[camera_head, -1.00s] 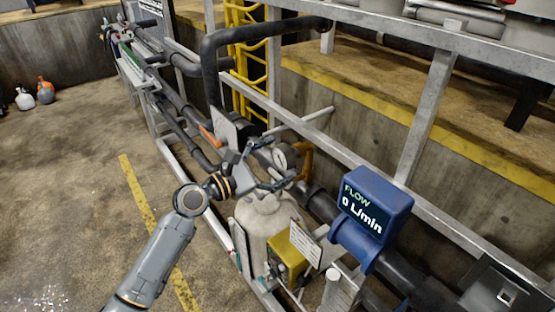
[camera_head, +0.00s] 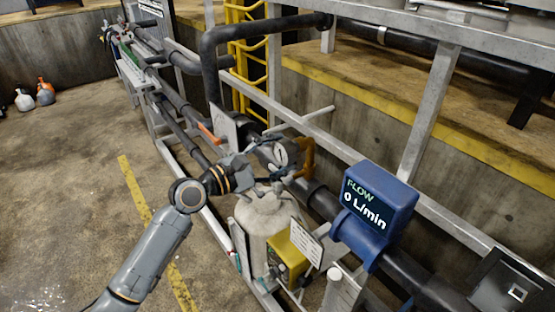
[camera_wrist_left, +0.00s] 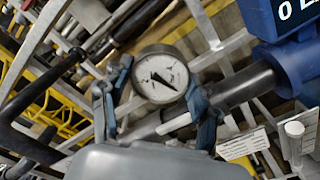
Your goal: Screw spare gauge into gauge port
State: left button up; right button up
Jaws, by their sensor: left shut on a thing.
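The spare gauge (camera_wrist_left: 160,75) has a round white dial with a dark needle. It sits between the two fingers of my left gripper (camera_wrist_left: 158,95), which is shut on it. In the head view the gauge (camera_head: 284,152) shows at the fingertips of my left gripper (camera_head: 273,174), above the white tank and in front of the dark pipe. The gauge's lower end is hidden by the gripper. I cannot make out the gauge port, nor whether the gauge touches it. My right gripper is not in view.
A blue flow meter (camera_head: 376,208) reading 0 L/min sits on the dark pipe to the right. A white tank (camera_head: 270,222) and a yellow box (camera_head: 287,258) stand below the gripper. Grey metal rails run behind. The floor at left is clear apart from bottles (camera_head: 45,92).

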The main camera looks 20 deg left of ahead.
pick_arm(q)
jog(key=shift+r+m+b, duration=0.1)
jog(key=shift+m+b, duration=0.25)
jog(key=shift+m, duration=0.45)
jog(key=o, duration=1.4)
jog(key=shift+c, duration=0.5)
jog(key=shift+v, duration=1.35)
jog(key=v, duration=0.4)
jog(key=shift+s+a, duration=0.1)
